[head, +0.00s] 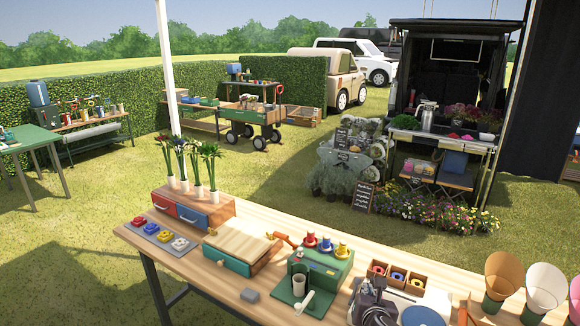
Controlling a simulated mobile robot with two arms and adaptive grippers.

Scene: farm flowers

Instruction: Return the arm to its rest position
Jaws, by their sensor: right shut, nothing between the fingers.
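My right gripper (378,287), dark grey, shows at the bottom edge, right of centre, over the near part of the wooden table (223,272). Its fingers look closed together with nothing between them. It is in front of a pale block on the table, and I cannot tell whether it touches it. The rest of my right arm is mostly out of the picture. My left gripper is not in view.
The table holds a green box with coloured knobs (320,265), a wooden-topped box (243,245), ring spools in a wooden tray (398,275), paper cones (502,275) and flower stems in tubes (195,170). Grass lies beyond, with a flower stand (345,165) and carts.

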